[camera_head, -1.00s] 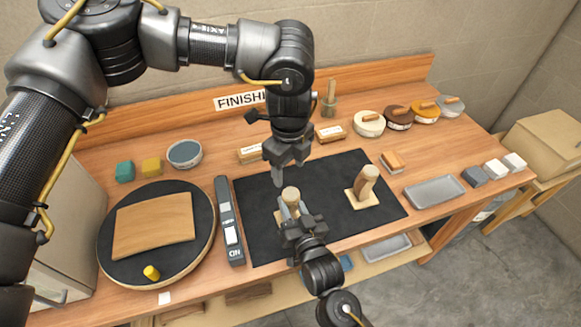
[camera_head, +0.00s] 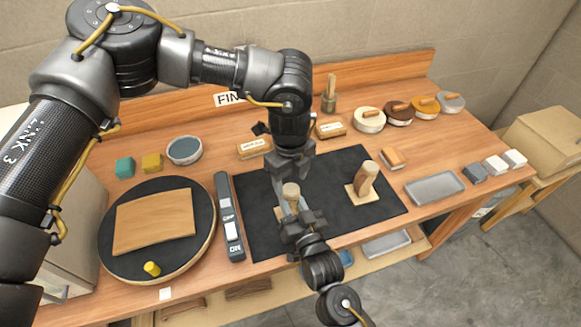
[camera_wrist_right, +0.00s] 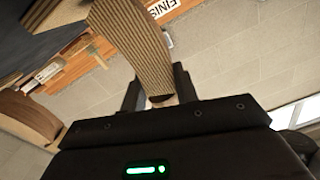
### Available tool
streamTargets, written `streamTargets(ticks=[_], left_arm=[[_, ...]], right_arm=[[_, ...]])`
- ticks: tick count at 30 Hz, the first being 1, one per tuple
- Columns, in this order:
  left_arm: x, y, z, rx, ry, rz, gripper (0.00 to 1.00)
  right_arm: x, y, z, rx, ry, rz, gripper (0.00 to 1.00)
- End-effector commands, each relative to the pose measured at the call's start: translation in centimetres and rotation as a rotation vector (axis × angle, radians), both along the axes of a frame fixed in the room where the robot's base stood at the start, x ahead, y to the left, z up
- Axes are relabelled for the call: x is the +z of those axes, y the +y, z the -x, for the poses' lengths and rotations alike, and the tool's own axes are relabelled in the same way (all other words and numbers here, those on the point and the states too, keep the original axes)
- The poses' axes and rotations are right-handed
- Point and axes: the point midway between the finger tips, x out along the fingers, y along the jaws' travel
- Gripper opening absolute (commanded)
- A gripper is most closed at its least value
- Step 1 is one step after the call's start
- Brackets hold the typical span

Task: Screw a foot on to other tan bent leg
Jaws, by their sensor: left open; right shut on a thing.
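A tan bent leg (camera_head: 291,190) stands on the left part of the black mat, mostly hidden by my grippers. My right gripper (camera_head: 297,218) comes from the front and is shut on this leg; its ribbed curved side (camera_wrist_right: 130,40) shows between the fingers in the right wrist view. My left gripper (camera_head: 287,180) is open, pointing down from above, with its fingers around or beside the leg's top; I cannot tell if they touch. I cannot make out a separate foot.
The black mat (camera_head: 330,170) has bare room between the legs. To the left lie a grey switch bar (camera_head: 228,215) and a round turntable (camera_head: 107,255) with a wooden sheet (camera_head: 155,221). A grey tray (camera_head: 434,188) lies right. Sanding blocks and round tins line the back.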

Motion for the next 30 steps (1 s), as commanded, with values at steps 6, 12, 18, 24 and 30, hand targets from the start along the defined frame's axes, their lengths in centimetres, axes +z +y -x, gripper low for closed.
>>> streamTargets(ticks=[6, 12, 18, 24, 30], left_arm=[[-2.3, 0.0, 0.0, 0.000, 0.001, 0.001, 0.58], [-2.8, 0.0, 0.0, 0.000, 0.000, 0.000, 0.58], [-2.8, 0.0, 0.0, 0.000, 0.000, 0.000, 0.58], [-2.8, 0.0, 0.0, 0.000, 0.001, 0.001, 0.32], [-2.8, 0.0, 0.0, -0.003, 0.001, 0.001, 0.13]], right_arm=[[-0.2, 0.0, 0.0, 0.000, 0.003, 0.003, 0.00], [-0.2, 0.0, 0.0, 0.000, 0.003, 0.003, 0.00], [-0.2, 0.0, 0.0, 0.000, 0.003, 0.003, 0.00], [-0.2, 0.0, 0.0, 0.000, 0.003, 0.003, 0.00], [-0.2, 0.0, 0.0, -0.001, 0.004, 0.002, 0.00]])
